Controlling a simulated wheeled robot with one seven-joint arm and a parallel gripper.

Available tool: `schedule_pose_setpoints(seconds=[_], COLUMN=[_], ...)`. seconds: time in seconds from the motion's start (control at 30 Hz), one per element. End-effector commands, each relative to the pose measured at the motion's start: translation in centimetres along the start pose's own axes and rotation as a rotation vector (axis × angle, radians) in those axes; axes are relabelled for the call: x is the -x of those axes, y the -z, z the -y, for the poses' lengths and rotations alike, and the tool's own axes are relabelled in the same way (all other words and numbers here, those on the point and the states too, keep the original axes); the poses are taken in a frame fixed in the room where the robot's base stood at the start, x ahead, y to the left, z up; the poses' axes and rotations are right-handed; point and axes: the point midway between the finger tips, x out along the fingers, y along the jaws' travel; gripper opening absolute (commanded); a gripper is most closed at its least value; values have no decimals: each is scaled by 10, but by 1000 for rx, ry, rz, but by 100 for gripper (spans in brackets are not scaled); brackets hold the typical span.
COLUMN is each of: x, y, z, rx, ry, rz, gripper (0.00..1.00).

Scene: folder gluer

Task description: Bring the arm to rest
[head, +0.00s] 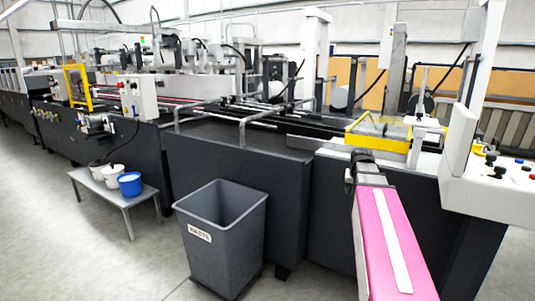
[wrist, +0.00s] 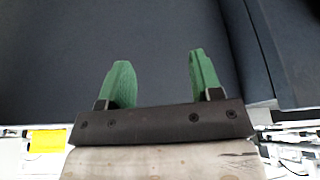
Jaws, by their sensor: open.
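My gripper (wrist: 160,62) shows in the wrist view with two green fingers standing apart on a dark mounting bar. Nothing is between the fingers. A plain dark blue-grey surface (wrist: 155,25) fills the view beyond them; the distance to it cannot be told. The green fingers cannot be made out in the head view.
The long dark folder gluer (head: 235,175) crosses the head view. A grey waste bin (head: 222,235) stands before it, with a low bench (head: 120,192) and blue bucket (head: 130,184) to the left. A control panel (head: 492,185) is at right. Floor at lower left is clear.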

Motion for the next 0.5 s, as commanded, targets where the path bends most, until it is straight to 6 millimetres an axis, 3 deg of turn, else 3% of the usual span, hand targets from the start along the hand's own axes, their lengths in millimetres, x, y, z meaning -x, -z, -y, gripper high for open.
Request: schedule_pose_setpoints(seconds=[0.03, 0.2, 0.5], x=[-14, -53, -105], y=[-21, -78, -188], z=[13, 48, 99], rx=[18, 73, 171], ry=[7, 25, 47], rz=[27, 108, 249], gripper=[59, 59, 59])
